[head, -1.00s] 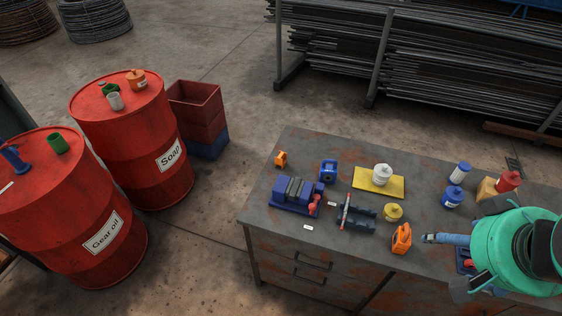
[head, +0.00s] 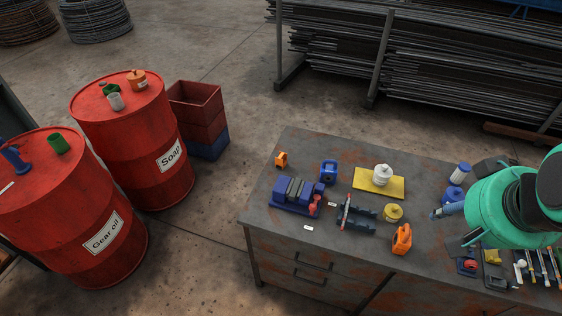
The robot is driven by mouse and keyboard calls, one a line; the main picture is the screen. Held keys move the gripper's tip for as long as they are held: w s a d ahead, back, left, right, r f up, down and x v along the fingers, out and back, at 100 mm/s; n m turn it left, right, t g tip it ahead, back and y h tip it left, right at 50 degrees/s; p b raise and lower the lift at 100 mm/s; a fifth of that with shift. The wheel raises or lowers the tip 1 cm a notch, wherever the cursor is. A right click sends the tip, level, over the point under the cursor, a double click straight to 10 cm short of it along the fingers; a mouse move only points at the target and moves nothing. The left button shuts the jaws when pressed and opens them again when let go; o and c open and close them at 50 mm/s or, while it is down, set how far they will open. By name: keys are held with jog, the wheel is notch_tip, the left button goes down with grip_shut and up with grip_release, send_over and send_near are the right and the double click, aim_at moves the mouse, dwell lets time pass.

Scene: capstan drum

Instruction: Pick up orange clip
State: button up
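A small orange piece (head: 281,159) sits at the table's far left corner, and a larger orange, can-like piece (head: 401,239) stands near the front edge. I cannot tell for certain which is the orange clip; the small one is too small to make out. My green and black arm comes in from the right over the table. A blue-grey part at its end, my gripper as far as I can tell (head: 440,213), is right of the yellow pot (head: 393,212) and apart from both orange pieces. Its fingers are not clear.
The table (head: 345,160) holds a blue vise (head: 296,194), a blue block (head: 328,171), a yellow pad (head: 365,182) with a white pot (head: 382,173), and a dark stand (head: 357,216). Several tools (head: 535,268) lie at right. Red drums (head: 130,140) stand at left.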

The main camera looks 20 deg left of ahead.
jog(key=w+a+f, duration=0.3)
jog(key=w+a, duration=0.7)
jog(key=w, duration=0.4)
jog(key=w+a+f, duration=0.2)
jog(key=w+a, duration=0.8)
jog(key=w, duration=0.5)
jog(key=w+a+f, duration=0.3)
jog(key=a+f, duration=0.5)
jog(key=a, duration=0.2)
jog(key=w+a+f, duration=0.4)
jog(key=a+f, duration=0.4)
jog(key=a, duration=0.2)
jog(key=w+a+f+m, duration=0.1)
jog(key=w+a+f, duration=0.2)
jog(key=a+f, duration=0.6)
jog(key=shift+w+a+g+h, duration=0.3)
jog(key=shift+a+g, duration=0.1)
jog(key=shift+a, duration=0.2)
jog(key=shift+f, duration=0.15)
send_over(282, 156)
jog(key=s, duration=0.3)
notch_tip(282, 156, down, 8)
jog(key=shift+w+a, duration=0.15)
